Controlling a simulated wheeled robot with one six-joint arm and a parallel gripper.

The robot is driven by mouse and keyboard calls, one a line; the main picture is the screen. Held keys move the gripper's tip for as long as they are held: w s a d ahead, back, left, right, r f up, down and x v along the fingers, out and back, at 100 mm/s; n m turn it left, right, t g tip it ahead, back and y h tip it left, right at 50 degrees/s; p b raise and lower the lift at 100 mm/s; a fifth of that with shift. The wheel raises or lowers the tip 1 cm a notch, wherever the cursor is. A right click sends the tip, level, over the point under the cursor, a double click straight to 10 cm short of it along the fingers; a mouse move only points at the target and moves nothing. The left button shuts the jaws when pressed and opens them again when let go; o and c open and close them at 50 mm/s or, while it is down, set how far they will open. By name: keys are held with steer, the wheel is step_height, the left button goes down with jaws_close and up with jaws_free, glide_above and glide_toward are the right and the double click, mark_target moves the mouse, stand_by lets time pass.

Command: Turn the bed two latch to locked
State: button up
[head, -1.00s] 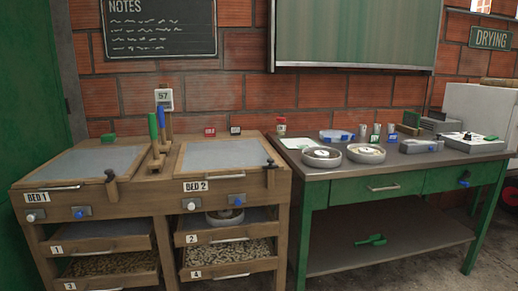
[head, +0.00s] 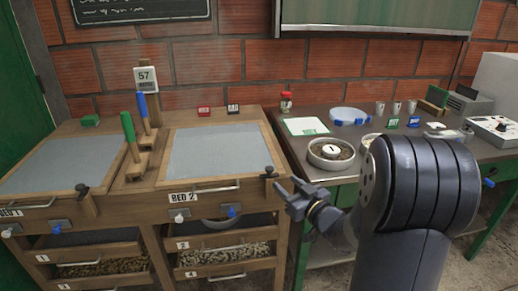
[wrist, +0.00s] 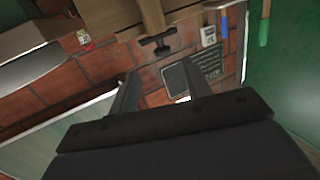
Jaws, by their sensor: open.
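The bed two latch (head: 269,172) is a small dark handle on a wooden post at the right front corner of the BED 2 frame. In the wrist view a dark T-shaped handle (wrist: 156,44), which appears to be this latch, lies beyond my fingers, against the wood. My gripper (head: 290,194) is just right of the latch in the head view, pointing toward it, its fingers apart. In the wrist view my gripper (wrist: 160,88) shows a wide empty gap between its fingers. I cannot tell from the head view whether a finger touches the latch.
The BED 2 label (head: 183,198), a metal handle (head: 215,188) and a blue knob (head: 232,212) are on the front left of the latch. The bench (head: 298,152) with a round dish (head: 331,153) stands close on the right.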

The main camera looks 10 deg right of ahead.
mark_target(269, 172)
steer(key=shift+y, duration=0.3)
steer(key=x, duration=1.1)
steer(key=shift+w+r, duration=0.1)
steer(key=shift+r, duration=0.15)
steer(key=c, duration=1)
